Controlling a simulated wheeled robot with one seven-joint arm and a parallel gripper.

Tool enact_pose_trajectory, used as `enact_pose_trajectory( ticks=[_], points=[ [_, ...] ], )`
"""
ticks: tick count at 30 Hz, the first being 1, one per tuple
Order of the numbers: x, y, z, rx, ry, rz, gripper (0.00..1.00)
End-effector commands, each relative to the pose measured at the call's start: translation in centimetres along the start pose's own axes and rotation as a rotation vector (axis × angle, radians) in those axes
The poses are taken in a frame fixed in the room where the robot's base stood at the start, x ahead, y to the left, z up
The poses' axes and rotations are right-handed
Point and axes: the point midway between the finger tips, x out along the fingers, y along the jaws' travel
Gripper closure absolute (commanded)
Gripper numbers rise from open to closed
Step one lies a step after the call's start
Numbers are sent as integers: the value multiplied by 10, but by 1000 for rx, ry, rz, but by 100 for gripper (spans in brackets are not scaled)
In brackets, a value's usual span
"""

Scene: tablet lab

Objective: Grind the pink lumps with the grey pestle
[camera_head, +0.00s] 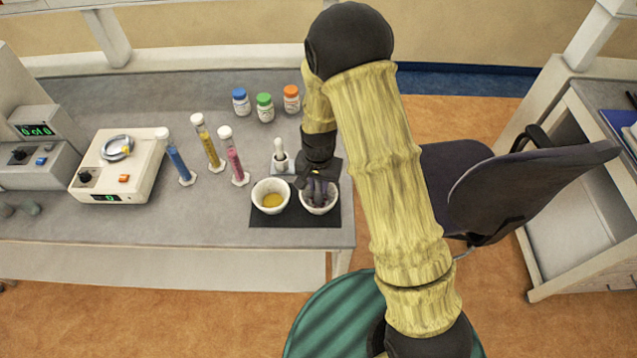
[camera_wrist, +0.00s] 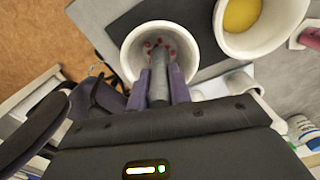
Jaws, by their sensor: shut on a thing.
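My gripper (camera_wrist: 158,88) is shut on the grey pestle (camera_wrist: 158,75), one finger on each side of it. The pestle points down into a white mortar (camera_wrist: 128,66), and its lower end is inside the bowl. Several pink lumps (camera_wrist: 148,44) lie in the bowl around the pestle's end. I cannot tell whether the pestle touches the bottom. In the head view my gripper (camera_head: 317,186) is over the right-hand mortar (camera_head: 320,211) and hides most of its inside.
A second mortar (camera_head: 271,208) with yellow contents stands just left on the same black mat (camera_head: 293,222). A white pestle (camera_head: 281,157) stands upright behind. Tubes of blue, yellow and pink (camera_head: 234,163), capped bottles (camera_head: 264,108) and a white device (camera_head: 117,170) are further left and back.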

Motion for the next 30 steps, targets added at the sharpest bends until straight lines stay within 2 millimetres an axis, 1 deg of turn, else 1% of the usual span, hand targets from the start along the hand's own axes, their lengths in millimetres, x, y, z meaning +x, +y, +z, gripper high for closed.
enact_pose_trajectory(
  ticks=[8, 16, 24, 30],
  points=[
    [1, 0, 1, 0, 0, 0, 100],
    [0, 3, 10, -1, 0, 0, 100],
    [0, 3, 9, 0, 0, 0, 100],
    [2, 8, 4, 0, 0, 0, 100]
  ],
)
